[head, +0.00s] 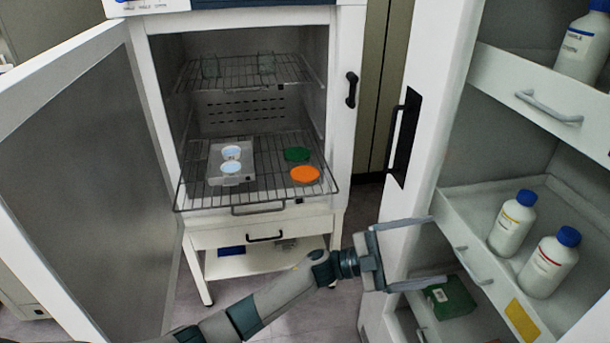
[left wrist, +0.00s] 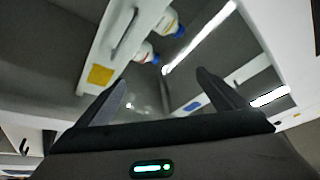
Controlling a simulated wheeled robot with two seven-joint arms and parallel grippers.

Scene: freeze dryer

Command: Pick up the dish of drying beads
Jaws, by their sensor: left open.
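An orange round dish (head: 305,174) and a green round dish (head: 297,154) lie on the right side of the pulled-out lower wire rack (head: 270,187) in the open white dryer. Their contents are too small to tell, so I cannot tell which holds the drying beads. A white tray (head: 218,150) with two pale blue-white round pieces (head: 231,160) sits left of them. My left gripper (head: 437,250) is open and empty, well right of the rack and lower in the picture, in front of the cabinet shelves. Its open fingers also show in the left wrist view (left wrist: 162,80), with no dish between them.
The dryer door (head: 85,180) stands open at left. The white cabinet on the right holds bottles with blue caps (head: 512,222) in a pulled-out drawer (head: 480,236), close to my left gripper. A green box (head: 449,297) lies below. The upper rack (head: 245,73) holds small items.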

